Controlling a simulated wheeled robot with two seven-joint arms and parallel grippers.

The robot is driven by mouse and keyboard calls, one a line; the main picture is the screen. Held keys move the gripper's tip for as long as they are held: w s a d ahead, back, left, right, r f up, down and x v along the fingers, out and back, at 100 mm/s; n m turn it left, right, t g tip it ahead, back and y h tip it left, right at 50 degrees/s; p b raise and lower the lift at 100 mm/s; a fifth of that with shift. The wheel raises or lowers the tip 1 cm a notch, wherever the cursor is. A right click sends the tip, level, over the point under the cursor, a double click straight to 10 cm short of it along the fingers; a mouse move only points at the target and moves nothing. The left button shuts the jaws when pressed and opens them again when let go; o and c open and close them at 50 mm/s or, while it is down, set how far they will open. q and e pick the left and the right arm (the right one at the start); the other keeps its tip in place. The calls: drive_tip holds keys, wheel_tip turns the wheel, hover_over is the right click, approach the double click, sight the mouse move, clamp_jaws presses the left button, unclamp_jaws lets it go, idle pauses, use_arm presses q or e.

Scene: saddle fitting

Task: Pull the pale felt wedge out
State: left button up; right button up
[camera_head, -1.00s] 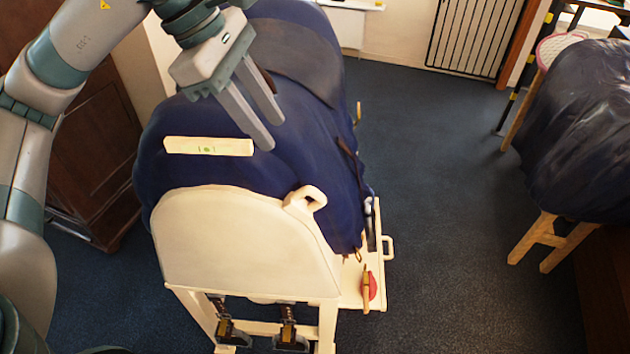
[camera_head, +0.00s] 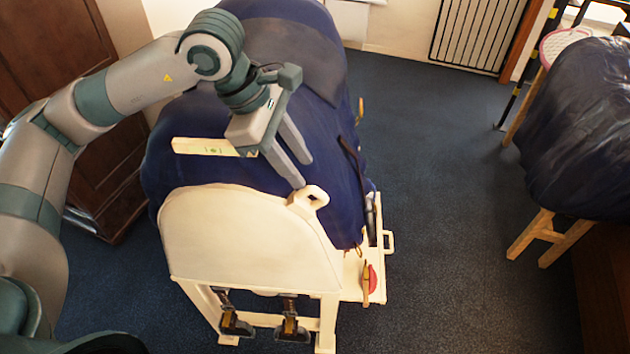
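A cream piece with a looped, holed end (camera_head: 308,197) sticks up at the right shoulder of the pale end board, against the dark blue cover. It looks like the pull end of the felt wedge, though I cannot be sure; the rest of it is hidden. My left gripper (camera_head: 303,172) is open and empty, with its two fingers apart. They point down and right over the blue cover, with the nearer tip just above the loop. I cannot tell if it touches. My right gripper is not in view.
A pale bar with a green vial (camera_head: 205,147) lies on the blue-covered form (camera_head: 225,172), partly behind my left gripper. The cream end board (camera_head: 245,240) stands in front. A side shelf (camera_head: 352,287) holds a red item (camera_head: 370,279).

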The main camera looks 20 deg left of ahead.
sight(314, 188)
use_arm(q)
drive_tip(key=p+x, duration=0.2)
drive_tip(key=x, duration=0.6)
clamp_jaws()
